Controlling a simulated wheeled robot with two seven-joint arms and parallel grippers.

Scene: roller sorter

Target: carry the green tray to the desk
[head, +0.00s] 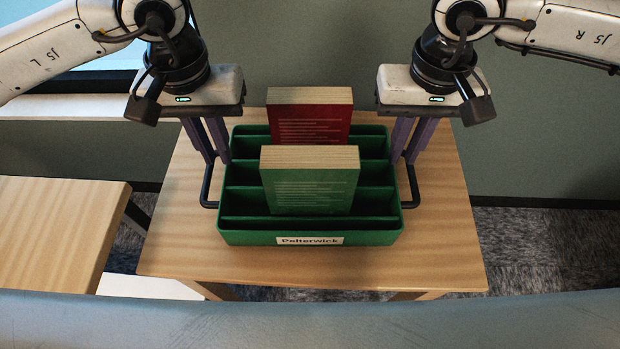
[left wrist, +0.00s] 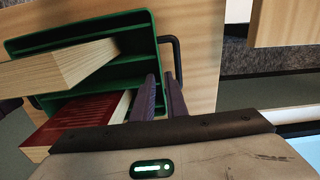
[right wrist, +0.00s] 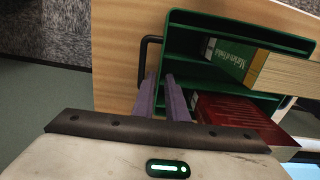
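The green tray (head: 240,236) sits on a small wooden table in the head view, with a "Pelterwick" label on its front. It has several slots and a black loop handle at each side. A green book (head: 310,185) and a red book (head: 310,105) stand in it. My left gripper (head: 219,161) is at the left handle (head: 204,190), its fingers apart. My right gripper (head: 401,161) is at the right handle (head: 414,185), its fingers also apart. In both wrist views the handle bar passes beside and partly behind the fingers; neither grips it visibly.
The small table (head: 450,245) has bare wood around the tray. Another wooden surface, possibly the desk (head: 55,225), stands at the left across a narrow gap; its visible top is clear. A green-grey wall (head: 310,50) rises behind.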

